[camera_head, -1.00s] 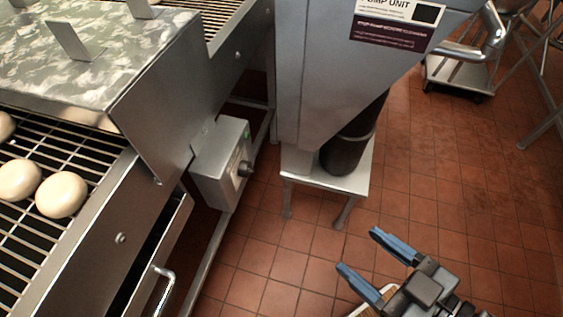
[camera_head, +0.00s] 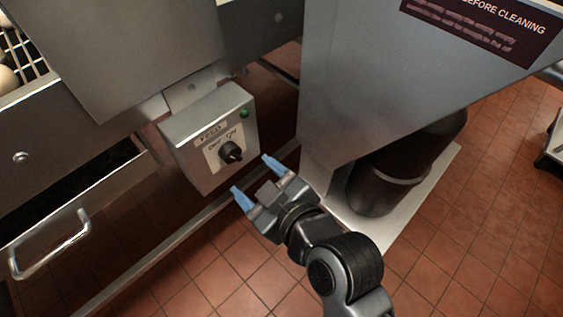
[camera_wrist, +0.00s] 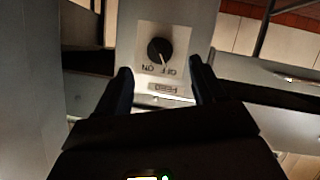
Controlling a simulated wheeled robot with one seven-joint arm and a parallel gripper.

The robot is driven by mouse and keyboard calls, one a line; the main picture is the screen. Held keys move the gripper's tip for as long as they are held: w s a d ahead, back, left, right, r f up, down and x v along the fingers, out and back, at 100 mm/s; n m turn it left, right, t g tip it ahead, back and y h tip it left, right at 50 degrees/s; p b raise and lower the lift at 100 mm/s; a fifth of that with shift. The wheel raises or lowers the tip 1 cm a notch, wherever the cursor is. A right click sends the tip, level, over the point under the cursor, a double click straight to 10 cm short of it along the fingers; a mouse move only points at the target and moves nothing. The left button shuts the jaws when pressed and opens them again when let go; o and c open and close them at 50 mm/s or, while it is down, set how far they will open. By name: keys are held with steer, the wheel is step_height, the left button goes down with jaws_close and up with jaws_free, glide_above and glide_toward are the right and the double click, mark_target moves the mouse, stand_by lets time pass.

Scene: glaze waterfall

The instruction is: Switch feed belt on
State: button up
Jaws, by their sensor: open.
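The feed switch box (camera_head: 207,137) is a grey metal box fixed under the conveyor's side, left of centre in the head view. Its front has a black rotary knob (camera_head: 230,152), a plate with OFF and ON, a FEED label and a small green light (camera_head: 244,113). The knob also shows in the wrist view (camera_wrist: 159,50), ahead of and between the fingers; its white pointer line is too small to read surely. My gripper (camera_head: 252,178) is open and empty, with blue fingertips in front of the box, apart from the knob.
The grey pump unit (camera_head: 390,80) stands close to the right of the box, with a dark cylinder (camera_head: 390,180) on a low stand below it. A drawer handle (camera_head: 50,250) sticks out at lower left. Tiled floor (camera_head: 480,220) is clear at right.

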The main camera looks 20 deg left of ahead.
mark_target(236, 159)
steer(key=shift+b+x, duration=0.55)
steer(key=shift+x, duration=3.55)
steer(key=shift+r, duration=0.15)
steer(key=shift+c, duration=0.3)
steer(key=c, duration=1)
